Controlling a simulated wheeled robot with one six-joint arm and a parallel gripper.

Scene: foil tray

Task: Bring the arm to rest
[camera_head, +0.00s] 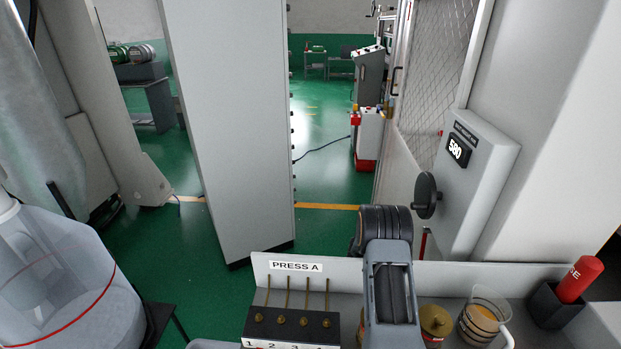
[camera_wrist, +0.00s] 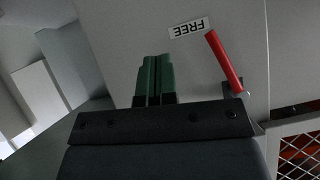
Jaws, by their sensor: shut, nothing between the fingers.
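In the wrist view, my gripper (camera_wrist: 153,58) shows its two green fingers side by side, shut with nothing between them. A red lever handle (camera_wrist: 225,60) stands to the right of the fingers, apart from them in the picture. A white label reading FREE (camera_wrist: 188,27) is on the grey panel (camera_wrist: 115,40) behind, and looks upside down here. In the head view, part of my arm rises over the bench at the lower middle, and the gripper itself is hidden or out of view.
The bench holds a PRESS A sign (camera_head: 296,266), a numbered block with pegs (camera_head: 290,325), a brown-lidded jar (camera_head: 435,321), a clear mug (camera_head: 482,315) and a red cylinder (camera_head: 580,279) in a dark holder. A box displaying 580 (camera_head: 485,165) stands behind. A large clear container (camera_head: 70,280) is at left.

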